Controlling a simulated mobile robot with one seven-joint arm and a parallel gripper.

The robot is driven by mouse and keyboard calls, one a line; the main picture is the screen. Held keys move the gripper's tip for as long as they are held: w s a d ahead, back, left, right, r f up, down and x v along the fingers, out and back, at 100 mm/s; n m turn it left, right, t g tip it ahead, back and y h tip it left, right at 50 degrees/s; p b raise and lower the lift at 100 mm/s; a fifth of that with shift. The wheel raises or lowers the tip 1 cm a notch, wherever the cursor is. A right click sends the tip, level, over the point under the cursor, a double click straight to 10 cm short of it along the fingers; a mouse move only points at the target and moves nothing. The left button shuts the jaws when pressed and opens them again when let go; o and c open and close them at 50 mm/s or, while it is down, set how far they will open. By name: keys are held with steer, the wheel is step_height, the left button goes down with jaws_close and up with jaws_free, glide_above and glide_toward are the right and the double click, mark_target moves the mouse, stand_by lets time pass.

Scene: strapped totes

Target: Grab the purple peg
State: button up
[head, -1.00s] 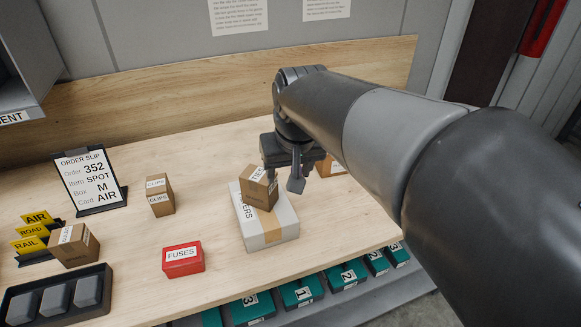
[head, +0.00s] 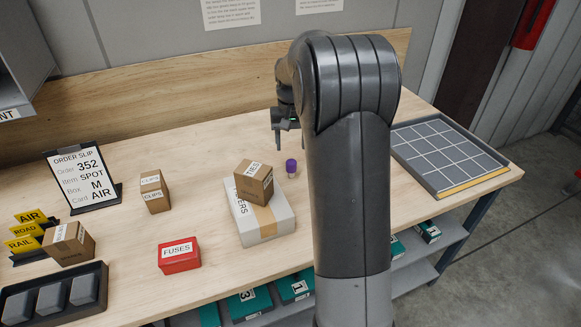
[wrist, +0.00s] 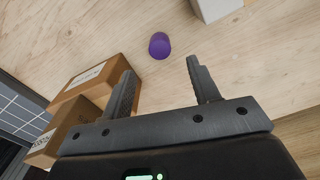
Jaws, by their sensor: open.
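The purple peg (head: 291,166) stands on the wooden bench just right of the white box in the head view. My gripper (head: 285,143) is above the bench, behind the peg in the head view and partly hidden by my arm. In the wrist view my gripper (wrist: 158,65) is open and empty, and apart from the peg.
A white box (head: 262,222) with a TIES carton (head: 254,182) on top stands left of the peg. A red FUSES box (head: 179,255) and a CLIPS carton (head: 155,192) are further left. A gridded tray (head: 448,154) lies at the right end. Brown cartons (wrist: 96,80) flank the gripper's left.

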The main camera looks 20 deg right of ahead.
mark_target(291, 161)
step_height(291, 161, down, 11)
steer(key=shift+r, duration=0.1)
stand_by(0.5)
steer(key=shift+c, duration=0.5)
steer(key=c, duration=1)
steer(key=shift+r, duration=0.1)
